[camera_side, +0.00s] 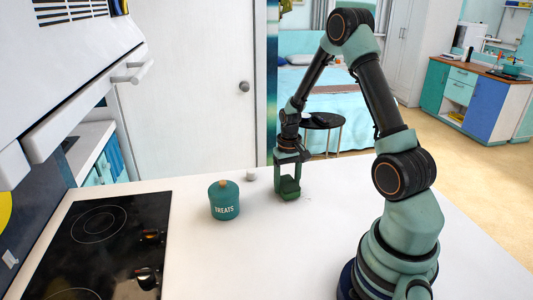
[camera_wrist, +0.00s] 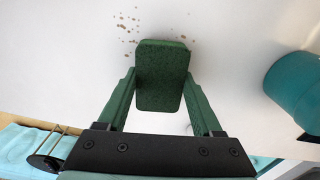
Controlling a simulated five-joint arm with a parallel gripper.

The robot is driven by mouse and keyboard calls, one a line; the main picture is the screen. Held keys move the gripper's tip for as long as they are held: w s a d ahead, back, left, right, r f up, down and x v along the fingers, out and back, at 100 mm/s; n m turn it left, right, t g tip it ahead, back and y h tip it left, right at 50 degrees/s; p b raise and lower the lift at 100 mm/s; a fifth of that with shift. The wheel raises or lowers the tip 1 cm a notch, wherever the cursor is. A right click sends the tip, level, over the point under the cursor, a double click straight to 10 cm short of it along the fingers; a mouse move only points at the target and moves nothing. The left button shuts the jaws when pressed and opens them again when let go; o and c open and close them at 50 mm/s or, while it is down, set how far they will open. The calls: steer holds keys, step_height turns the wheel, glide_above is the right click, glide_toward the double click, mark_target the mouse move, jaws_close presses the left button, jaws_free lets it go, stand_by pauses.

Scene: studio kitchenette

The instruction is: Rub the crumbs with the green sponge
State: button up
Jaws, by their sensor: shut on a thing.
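The green sponge (camera_wrist: 162,75) is a dark green rounded block between the fingers of my gripper (camera_wrist: 161,88) in the wrist view. My gripper is shut on it. In the side view my gripper (camera_side: 289,176) points down at the white counter, with the sponge (camera_side: 289,187) low between its fingers. I cannot tell whether the sponge touches the counter. Brown crumbs (camera_wrist: 127,28) lie scattered on the counter just beyond the sponge's upper left in the wrist view, with a few at its upper right. Some may be hidden under the sponge. The crumbs are not discernible in the side view.
A teal treats jar (camera_side: 224,200) stands on the white counter (camera_side: 260,255) left of my gripper, also at the right of the wrist view (camera_wrist: 295,88). A small white object (camera_side: 251,174) sits between them. A black cooktop (camera_side: 105,240) is farther left. The counter's front middle is clear.

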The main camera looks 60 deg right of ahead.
steer(key=shift+r, duration=3.65)
steer(key=shift+d+r, duration=0.1)
steer(key=s+d+r+m, duration=0.1)
steer(key=s+d+r, duration=0.2)
steer(key=d+r, duration=0.4)
step_height(320, 180, up, 4)
steer(key=m, duration=0.1)
glide_above(327, 179)
step_height(327, 179, down, 19)
steer(key=o, duration=1.4)
steer(key=shift+f, duration=0.15)
steer(key=shift+o, duration=0.2)
